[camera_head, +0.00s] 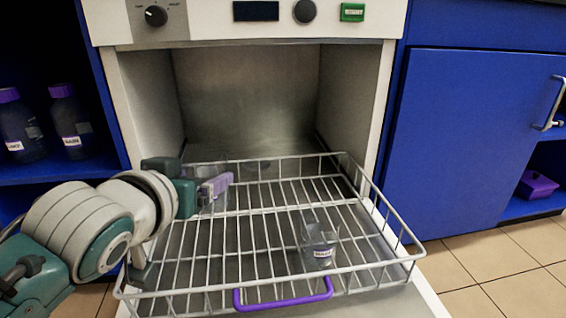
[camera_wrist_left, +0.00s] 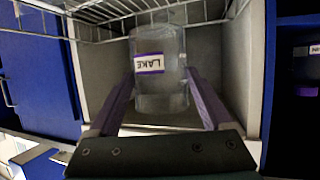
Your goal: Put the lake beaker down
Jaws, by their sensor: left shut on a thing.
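The lake beaker (camera_wrist_left: 172,98) is clear, with a white and purple label reading LAKE, and sits between the purple fingers of my left gripper (camera_wrist_left: 160,82) in the left wrist view. In the head view my left gripper (camera_head: 217,186) is shut on it over the left rear part of the pulled-out wire rack (camera_head: 278,158). The beaker is mostly hidden there by the gripper. I cannot tell whether its base touches the rack. My right gripper is not in view.
Another clear labelled beaker (camera_head: 318,250) stands at the front right of the rack. A purple handle (camera_head: 285,303) runs along the rack's front. The rack's middle and right rear are bare. Dark bottles (camera_head: 70,125) stand on the blue shelf at left.

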